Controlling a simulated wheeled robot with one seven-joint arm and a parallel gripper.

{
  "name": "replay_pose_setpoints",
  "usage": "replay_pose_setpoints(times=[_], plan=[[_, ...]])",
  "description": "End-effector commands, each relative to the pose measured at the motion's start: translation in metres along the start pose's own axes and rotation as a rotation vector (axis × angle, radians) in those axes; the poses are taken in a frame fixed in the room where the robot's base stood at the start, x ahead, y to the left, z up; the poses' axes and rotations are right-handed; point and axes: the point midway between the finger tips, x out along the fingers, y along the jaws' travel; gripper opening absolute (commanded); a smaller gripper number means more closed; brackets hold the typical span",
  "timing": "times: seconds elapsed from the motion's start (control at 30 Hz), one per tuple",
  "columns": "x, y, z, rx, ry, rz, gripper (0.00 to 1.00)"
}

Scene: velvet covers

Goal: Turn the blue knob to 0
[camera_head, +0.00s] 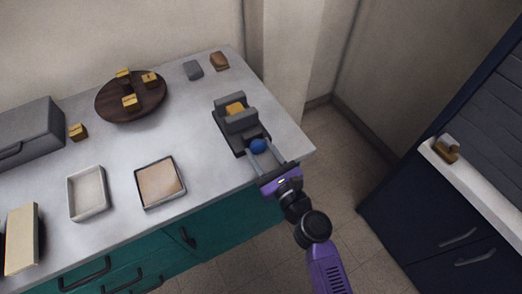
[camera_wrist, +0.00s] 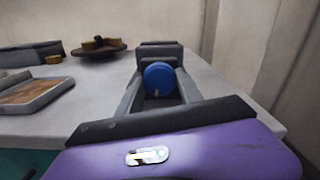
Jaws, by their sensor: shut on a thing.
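The blue knob (camera_head: 258,146) is on the near face of a dark grey toaster-like appliance (camera_head: 228,130), at the counter's right end. A yellow-brown piece (camera_head: 235,108) sits in the appliance's top slot. In the wrist view the round blue face of the knob (camera_wrist: 160,79) is straight ahead, with a small pale mark low on it. My gripper (camera_head: 262,152) reaches in from the counter's front right. Its two grey fingers (camera_wrist: 158,90) lie on either side of the knob and are shut on it. The dial markings cannot be read.
A round dark board (camera_head: 110,107) with several yellow-brown blocks stands at the back. Two shallow trays (camera_head: 70,200) (camera_head: 138,187) lie left of the appliance. A grey block (camera_head: 193,70) and a brown piece (camera_head: 219,61) lie behind it. Navy cabinets (camera_head: 395,215) stand right, across open floor.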

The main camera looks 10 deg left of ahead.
Motion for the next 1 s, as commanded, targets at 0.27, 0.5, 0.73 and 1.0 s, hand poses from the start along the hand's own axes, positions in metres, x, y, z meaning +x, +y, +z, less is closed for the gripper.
replay_pose_setpoints(times=[0.27, 0.5, 0.73, 1.0], plan=[[-0.0006, -0.0012, -0.0025, -0.129, 0.000, -0.002, 0.03], [-0.0008, -0.0020, -0.0032, -0.339, 0.000, -0.003, 0.03], [-0.0008, -0.0025, -0.0033, -0.559, 0.002, -0.003, 0.03], [-0.0008, -0.0028, -0.0031, -0.816, 0.002, -0.002, 0.03]])
